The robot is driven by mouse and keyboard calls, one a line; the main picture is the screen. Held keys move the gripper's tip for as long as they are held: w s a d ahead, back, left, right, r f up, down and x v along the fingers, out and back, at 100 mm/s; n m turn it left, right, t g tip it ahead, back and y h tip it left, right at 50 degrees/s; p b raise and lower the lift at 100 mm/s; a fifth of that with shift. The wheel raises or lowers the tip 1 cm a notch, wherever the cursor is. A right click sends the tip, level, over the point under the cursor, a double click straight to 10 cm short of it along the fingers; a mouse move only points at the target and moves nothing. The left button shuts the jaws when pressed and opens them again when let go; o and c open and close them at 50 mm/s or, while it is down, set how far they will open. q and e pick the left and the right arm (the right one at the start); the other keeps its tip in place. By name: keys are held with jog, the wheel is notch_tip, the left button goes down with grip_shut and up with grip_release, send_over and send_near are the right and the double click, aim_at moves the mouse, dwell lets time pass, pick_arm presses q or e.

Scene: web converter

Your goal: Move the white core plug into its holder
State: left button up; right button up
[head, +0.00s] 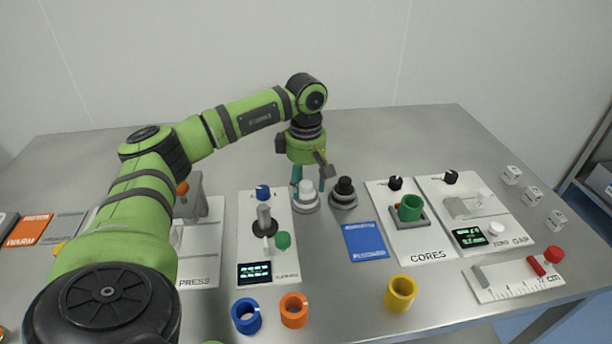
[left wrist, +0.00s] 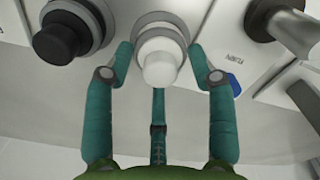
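The white core plug (head: 307,187) stands upright on a round grey base (head: 306,205) right of the panel with the green knob. In the left wrist view the white plug (left wrist: 160,66) is in the middle, with its pale round base behind it. My left gripper (head: 309,184) points down over it. Its teal fingers (left wrist: 161,62) are open, one on each side of the plug with small gaps, and a third finger lies below it. I cannot tell whether the round base is its holder. My right gripper is not in view.
A black plug (head: 345,185) on a similar round base stands close to the right of the white one. The CORES panel (head: 428,256) holds a green ring (head: 410,208). Blue, orange and yellow rings (head: 400,293) stand near the front edge. The table behind is clear.

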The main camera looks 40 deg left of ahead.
pick_arm(q)
jog(key=shift+r, duration=0.1)
notch_tip(320, 180, up, 12)
dwell(0.5)
